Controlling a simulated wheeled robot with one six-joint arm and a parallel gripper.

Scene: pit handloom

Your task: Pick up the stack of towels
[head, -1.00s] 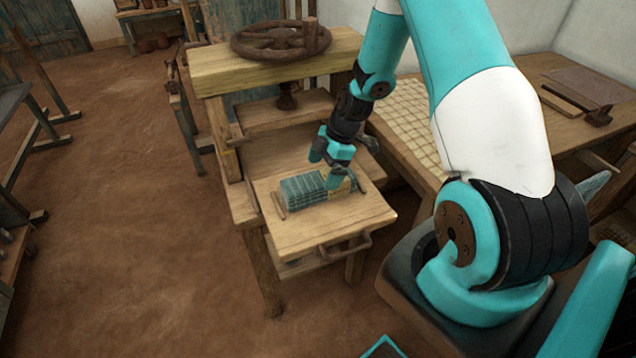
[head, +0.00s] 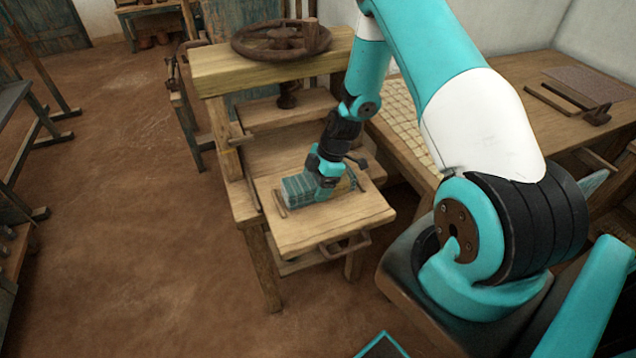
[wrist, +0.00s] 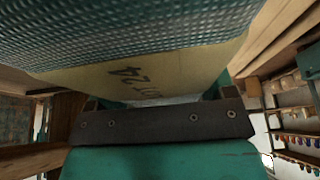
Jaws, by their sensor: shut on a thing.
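The stack of towels (head: 297,190) is blue-green and lies over the wooden board of the press, toward its left. My gripper (head: 325,192) is shut on the stack and covers its middle and right part in the head view. In the wrist view, woven towel cloth (wrist: 130,32) fills the top, close to my gripper (wrist: 160,100). A pale paper band (wrist: 150,76) marked with dark print, ending in "24", runs around it. I cannot tell whether the stack's underside touches the board.
The wooden press (head: 270,70) with a dark handwheel (head: 280,42) stands behind the board (head: 325,230). A handle bar (head: 345,245) sticks out at the board's front. A large table (head: 520,100) stands at the right. Open earth floor (head: 140,220) lies to the left.

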